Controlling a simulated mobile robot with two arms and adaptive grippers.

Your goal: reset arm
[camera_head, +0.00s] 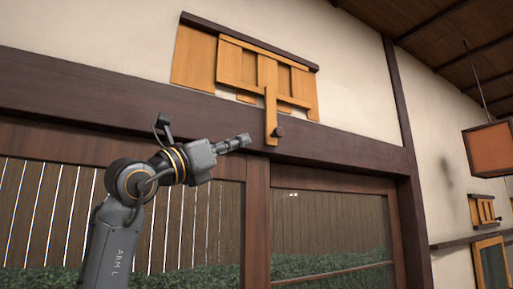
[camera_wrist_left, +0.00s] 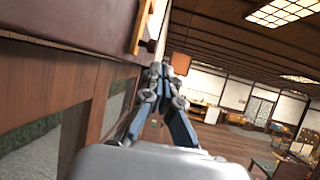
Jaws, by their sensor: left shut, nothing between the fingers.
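My left gripper (camera_head: 240,141) is raised in front of the dark wooden beam in the head view, its fingers pointing right. In the left wrist view the left gripper (camera_wrist_left: 163,70) has its two fingertips together, with nothing held between them. My right gripper is not in view.
A dark beam (camera_head: 340,148) runs across the wall above sliding glass doors (camera_head: 330,225). An orange-brown box lamp (camera_head: 490,150) hangs at the right. In the left wrist view, an open room with a wooden floor (camera_wrist_left: 222,143) and furniture extends to the right.

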